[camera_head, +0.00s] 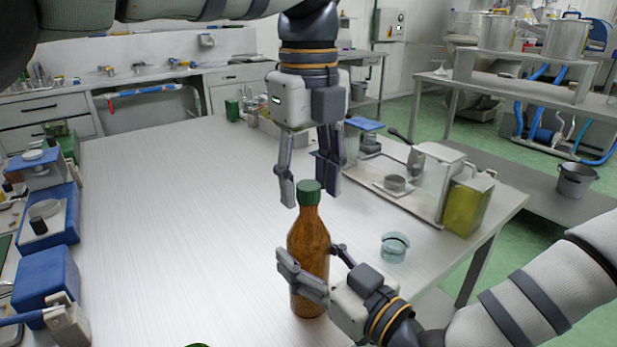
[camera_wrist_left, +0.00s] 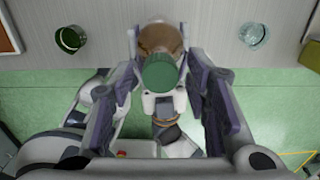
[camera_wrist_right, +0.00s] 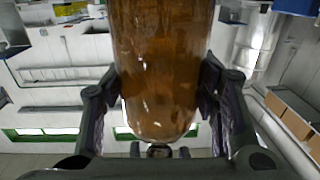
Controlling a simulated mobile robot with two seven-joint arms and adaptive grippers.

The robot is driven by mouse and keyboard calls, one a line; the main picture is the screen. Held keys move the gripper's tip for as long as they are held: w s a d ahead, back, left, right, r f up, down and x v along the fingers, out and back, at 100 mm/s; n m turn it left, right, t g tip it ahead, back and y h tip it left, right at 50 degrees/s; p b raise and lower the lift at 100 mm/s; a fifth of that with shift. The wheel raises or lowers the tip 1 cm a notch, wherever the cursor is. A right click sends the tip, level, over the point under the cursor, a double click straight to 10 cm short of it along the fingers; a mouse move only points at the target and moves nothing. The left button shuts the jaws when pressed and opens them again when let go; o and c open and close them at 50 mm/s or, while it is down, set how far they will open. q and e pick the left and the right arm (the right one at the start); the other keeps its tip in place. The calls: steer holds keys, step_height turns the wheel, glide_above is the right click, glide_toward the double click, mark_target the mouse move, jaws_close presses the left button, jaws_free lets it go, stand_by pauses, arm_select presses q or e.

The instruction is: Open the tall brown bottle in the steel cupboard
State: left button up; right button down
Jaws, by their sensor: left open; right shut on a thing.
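The tall brown bottle (camera_head: 308,243) is upright with its green cap (camera_head: 310,192) on. My right gripper (camera_head: 313,262) is shut around the bottle's body and seems to hold it clear of the table. In the right wrist view the brown bottle (camera_wrist_right: 160,70) fills the space between the fingers, its rounded base in sight. My left gripper (camera_head: 309,184) points down over the bottle, open, fingertips at about the cap's height. In the left wrist view the green cap (camera_wrist_left: 160,73) lies between the spread fingers, with gaps beside it. No steel cupboard can be made out.
The white table (camera_head: 190,220) is largely bare in the middle. A small glass jar (camera_head: 395,247) stands right of the bottle. A tray with apparatus and a yellow-green can (camera_head: 467,205) stand at the right edge. Blue devices (camera_head: 47,272) line the left.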

arm_select(q)
jaws_close()
steer(key=n, duration=0.5)
steer(key=shift+n, duration=0.3)
steer(key=n, duration=0.4)
steer(key=shift+r, duration=0.1)
steer(key=n, duration=0.4)
steer(key=shift+n, duration=0.3)
steer(key=n, duration=1.9)
